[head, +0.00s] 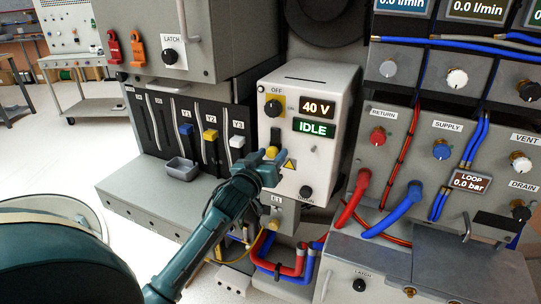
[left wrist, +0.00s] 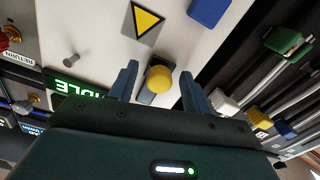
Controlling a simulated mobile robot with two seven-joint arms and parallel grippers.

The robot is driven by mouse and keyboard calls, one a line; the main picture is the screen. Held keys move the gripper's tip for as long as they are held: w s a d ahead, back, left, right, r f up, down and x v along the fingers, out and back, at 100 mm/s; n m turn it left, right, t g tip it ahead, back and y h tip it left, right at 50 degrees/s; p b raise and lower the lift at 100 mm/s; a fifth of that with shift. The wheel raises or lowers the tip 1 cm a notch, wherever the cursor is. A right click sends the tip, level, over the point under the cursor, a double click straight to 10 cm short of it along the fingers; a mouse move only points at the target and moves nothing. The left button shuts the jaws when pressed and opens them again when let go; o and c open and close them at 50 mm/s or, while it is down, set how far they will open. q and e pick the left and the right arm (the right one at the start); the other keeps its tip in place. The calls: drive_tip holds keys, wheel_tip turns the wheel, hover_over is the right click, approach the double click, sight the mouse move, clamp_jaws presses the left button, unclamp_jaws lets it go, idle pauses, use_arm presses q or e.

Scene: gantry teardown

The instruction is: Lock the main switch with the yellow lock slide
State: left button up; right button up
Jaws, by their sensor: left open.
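The main switch (head: 272,108) is a dark knob on a yellow plate, under the word OFF on the pale power box (head: 318,165). Below it is a dark upright slot with the yellow lock slide (head: 271,152) at its lower end. My left gripper (head: 268,166) is at the box front by the slide and partly covers it. In the left wrist view the round yellow knob of the slide (left wrist: 159,79) stands between the two open fingers of my left gripper (left wrist: 161,85), with gaps on both sides. My right gripper is not in view.
The displays read 40 V (head: 317,107) and IDLE (head: 311,128). A yellow warning triangle (head: 289,164) is beside my gripper. Left are levers with blue, yellow and white handles (head: 210,135) and a small grey tray (head: 182,168). Red and blue hoses (head: 290,262) run below.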

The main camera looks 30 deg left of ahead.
use_arm(q)
drive_tip(key=shift+w, duration=0.1)
drive_tip(key=shift+c, duration=0.3)
clamp_jaws()
